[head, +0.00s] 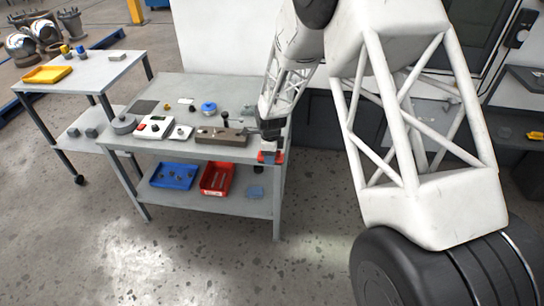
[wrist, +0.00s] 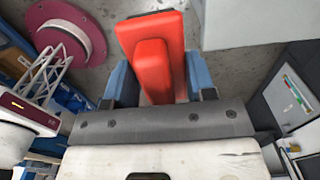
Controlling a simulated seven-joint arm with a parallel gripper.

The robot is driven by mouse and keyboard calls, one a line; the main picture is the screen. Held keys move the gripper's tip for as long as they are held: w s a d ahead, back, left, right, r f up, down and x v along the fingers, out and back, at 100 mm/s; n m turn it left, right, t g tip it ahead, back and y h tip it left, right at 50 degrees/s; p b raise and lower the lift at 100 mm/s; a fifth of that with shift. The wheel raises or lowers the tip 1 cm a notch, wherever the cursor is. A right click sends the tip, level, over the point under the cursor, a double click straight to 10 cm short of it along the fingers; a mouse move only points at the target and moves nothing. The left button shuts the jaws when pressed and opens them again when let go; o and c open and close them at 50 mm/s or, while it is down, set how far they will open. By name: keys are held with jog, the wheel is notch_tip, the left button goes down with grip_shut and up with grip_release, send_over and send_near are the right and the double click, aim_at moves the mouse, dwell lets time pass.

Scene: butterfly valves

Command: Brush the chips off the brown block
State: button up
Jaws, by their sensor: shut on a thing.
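The brown block (head: 222,136) lies on the grey workbench top (head: 175,90), near its front edge, with a dark knobbed part standing on it. Chips on it are too small to make out. My gripper (head: 270,150) is right of the block, at the bench's front right corner. In the wrist view my gripper (wrist: 155,85) has its blue fingers shut on a red two-step piece, the red tool (wrist: 152,45). The red tool also shows in the head view (head: 271,157). The block cannot be made out in the wrist view.
A blue round part (head: 209,108), a white box with a red part (head: 155,127) and a grey disc (head: 123,124) stand on the bench. A blue bin (head: 174,176) and a red bin (head: 216,179) are on the shelf below. A side table (head: 85,72) stands left.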

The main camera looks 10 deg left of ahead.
jog(key=w+a+r, duration=0.2)
jog(key=w+a, duration=0.3)
jog(key=a, duration=0.5)
jog(key=w+a+r, duration=0.2)
jog(key=w+a, duration=0.3)
jog(key=a, duration=0.5)
jog(key=w+a+r, duration=0.2)
jog(key=w+a, duration=0.3)
jog(key=a, duration=0.5)
jog(key=shift+w+r, duration=0.2)
jog(key=shift+r, duration=0.05)
jog(key=shift+f, duration=0.1)
